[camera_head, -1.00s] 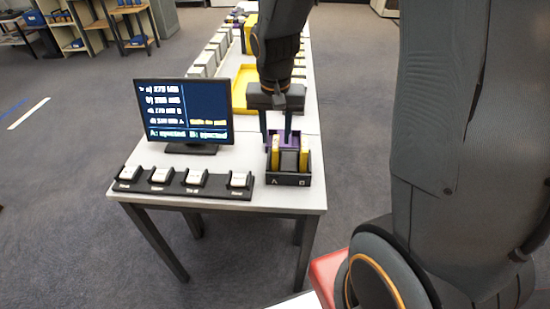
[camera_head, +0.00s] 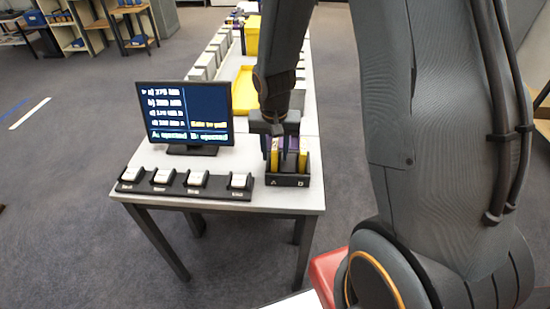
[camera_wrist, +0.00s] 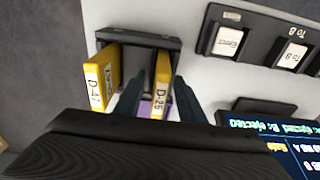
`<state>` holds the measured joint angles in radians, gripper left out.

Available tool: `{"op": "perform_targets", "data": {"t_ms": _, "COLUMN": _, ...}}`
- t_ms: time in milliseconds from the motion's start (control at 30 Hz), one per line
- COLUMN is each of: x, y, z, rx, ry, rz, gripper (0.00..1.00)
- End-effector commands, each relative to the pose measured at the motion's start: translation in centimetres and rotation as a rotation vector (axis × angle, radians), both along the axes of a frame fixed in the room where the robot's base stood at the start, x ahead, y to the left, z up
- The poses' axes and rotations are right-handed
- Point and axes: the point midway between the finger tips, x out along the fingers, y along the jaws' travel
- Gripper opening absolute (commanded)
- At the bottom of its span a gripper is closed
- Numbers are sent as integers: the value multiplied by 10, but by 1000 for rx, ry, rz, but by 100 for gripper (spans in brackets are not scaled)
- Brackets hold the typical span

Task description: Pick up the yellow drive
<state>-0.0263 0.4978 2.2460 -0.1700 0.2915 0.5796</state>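Two yellow drives stand upright in a black dock (camera_head: 288,181) with slots marked A and B. The drive labelled D-25 (camera_wrist: 161,85) is in the left slot in the head view (camera_head: 275,157); the one labelled D-41 (camera_wrist: 101,80) is in the right slot (camera_head: 303,158). My gripper (camera_wrist: 160,80) is low over the dock and open, with one finger on each side of the D-25 drive. I cannot tell whether either finger touches it. The left finger in the wrist view is in the gap between the two drives.
A monitor (camera_head: 187,112) reads "A: ejected B: ejected". A black strip of white buttons (camera_head: 185,182) lies left of the dock. A purple object (camera_wrist: 146,110) is just behind the dock. A yellow tray (camera_head: 245,92) and rows of white boxes stand farther back.

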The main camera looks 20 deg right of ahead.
Motion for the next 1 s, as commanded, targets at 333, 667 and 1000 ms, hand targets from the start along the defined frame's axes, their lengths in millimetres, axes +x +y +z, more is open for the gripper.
{"op": "perform_targets", "data": {"t_ms": 333, "x": 0, "y": 0, "z": 0, "rx": 0, "ry": 0, "rz": 0, "gripper": 0}}
{"op": "perform_targets", "data": {"t_ms": 667, "x": 1, "y": 0, "z": 3, "rx": 0, "ry": -2, "rz": 0, "gripper": 0}}
{"op": "perform_targets", "data": {"t_ms": 1000, "x": 2, "y": 0, "z": 33, "rx": 0, "ry": -5, "rz": 0, "gripper": 0}}
